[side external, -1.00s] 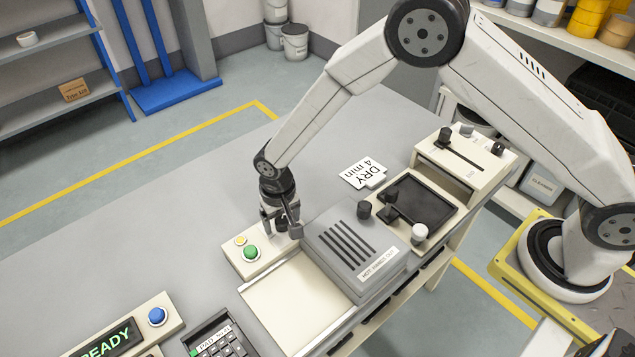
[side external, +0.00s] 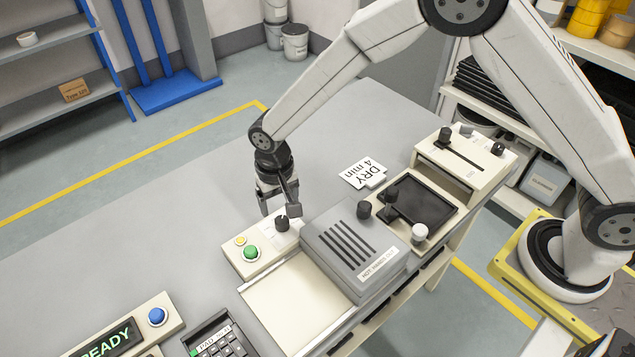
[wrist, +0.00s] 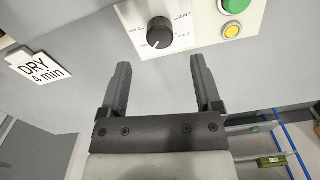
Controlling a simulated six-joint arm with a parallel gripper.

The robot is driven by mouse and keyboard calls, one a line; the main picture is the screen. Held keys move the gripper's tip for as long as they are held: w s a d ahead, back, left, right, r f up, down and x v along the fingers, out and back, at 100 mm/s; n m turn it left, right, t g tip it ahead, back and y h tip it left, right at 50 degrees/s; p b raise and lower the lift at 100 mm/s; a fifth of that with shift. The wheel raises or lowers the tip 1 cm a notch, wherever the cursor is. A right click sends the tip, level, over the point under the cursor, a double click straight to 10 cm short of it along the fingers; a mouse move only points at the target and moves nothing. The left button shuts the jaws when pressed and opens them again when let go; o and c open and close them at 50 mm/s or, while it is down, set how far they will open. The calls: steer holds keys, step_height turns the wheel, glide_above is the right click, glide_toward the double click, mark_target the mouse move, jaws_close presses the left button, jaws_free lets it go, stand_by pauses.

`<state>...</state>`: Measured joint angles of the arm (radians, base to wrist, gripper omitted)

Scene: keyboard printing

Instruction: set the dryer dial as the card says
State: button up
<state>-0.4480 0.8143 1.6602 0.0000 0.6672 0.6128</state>
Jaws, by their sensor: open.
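The dryer dial (side external: 282,224) is a black knob on the cream control panel (side external: 238,262). In the wrist view the dial (wrist: 160,32) has a pale pointer mark towards the picture's lower left; the small labels around it are too blurred to read surely. The white card (side external: 363,172) reads "DRY 4 min", and it also shows in the wrist view (wrist: 38,68). My gripper (side external: 279,208) is open and empty, just above the dial, with its fingers pointing down. In the wrist view the dial appears beyond the fingertips (wrist: 158,62), apart from them.
A green button (side external: 251,253) and a yellow button (side external: 240,240) sit beside the dial. The grey vented dryer lid (side external: 345,240) stands close to my gripper's right. A READY display (side external: 108,340) is at front left. The table behind the dial is clear.

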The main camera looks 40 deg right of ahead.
steer(key=shift+r, duration=0.8)
